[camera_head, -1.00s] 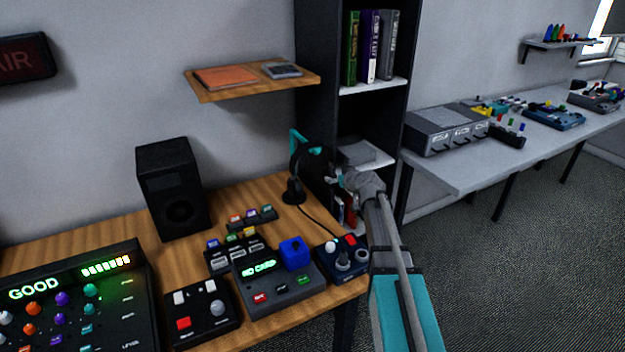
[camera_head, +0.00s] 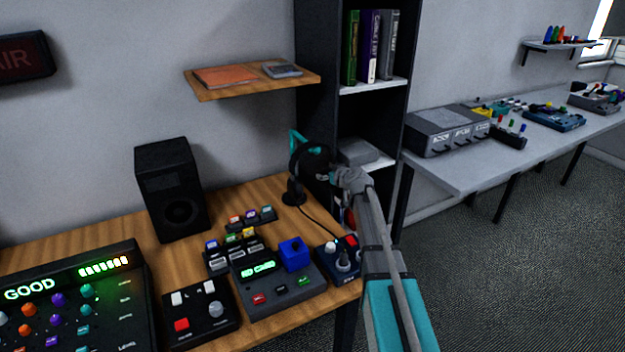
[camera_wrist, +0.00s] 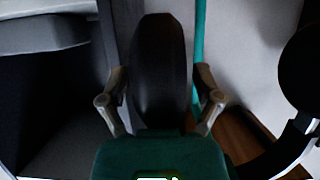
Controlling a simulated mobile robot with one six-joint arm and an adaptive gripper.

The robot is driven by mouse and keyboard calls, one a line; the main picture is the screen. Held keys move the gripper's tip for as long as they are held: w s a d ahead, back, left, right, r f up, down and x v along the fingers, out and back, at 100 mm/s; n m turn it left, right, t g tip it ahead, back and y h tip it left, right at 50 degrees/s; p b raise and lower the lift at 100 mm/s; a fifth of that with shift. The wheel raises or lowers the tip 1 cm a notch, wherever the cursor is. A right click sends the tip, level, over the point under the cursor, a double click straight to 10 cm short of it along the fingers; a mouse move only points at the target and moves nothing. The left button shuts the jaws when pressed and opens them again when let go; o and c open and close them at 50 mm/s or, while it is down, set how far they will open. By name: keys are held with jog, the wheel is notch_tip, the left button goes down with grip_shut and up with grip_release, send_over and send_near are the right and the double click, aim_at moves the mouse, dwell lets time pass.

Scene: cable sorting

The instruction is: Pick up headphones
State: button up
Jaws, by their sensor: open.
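The black headphones (camera_head: 297,165) appear in the head view by a teal hook (camera_head: 296,141), beside the dark shelf unit at the back right of the wooden desk. My gripper (camera_head: 333,173) is just right of them, its tips close to their right side. In the wrist view, my gripper (camera_wrist: 160,95) is open, with a finger on either side of a dark rounded piece (camera_wrist: 158,60) that looks like part of the headphones. I cannot tell whether the fingers touch it. A teal upright (camera_wrist: 200,45) stands behind the right finger.
The shelf unit (camera_head: 318,70) rises close behind my gripper. A black base (camera_head: 293,196) with a cable stands on the desk (camera_head: 110,228). A black speaker (camera_head: 172,190) and several control boxes crowd the desk. In the wrist view, a dark round shape (camera_wrist: 300,70) is at right.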

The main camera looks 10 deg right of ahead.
dwell(0.3)
grip_shut()
dwell(0.3)
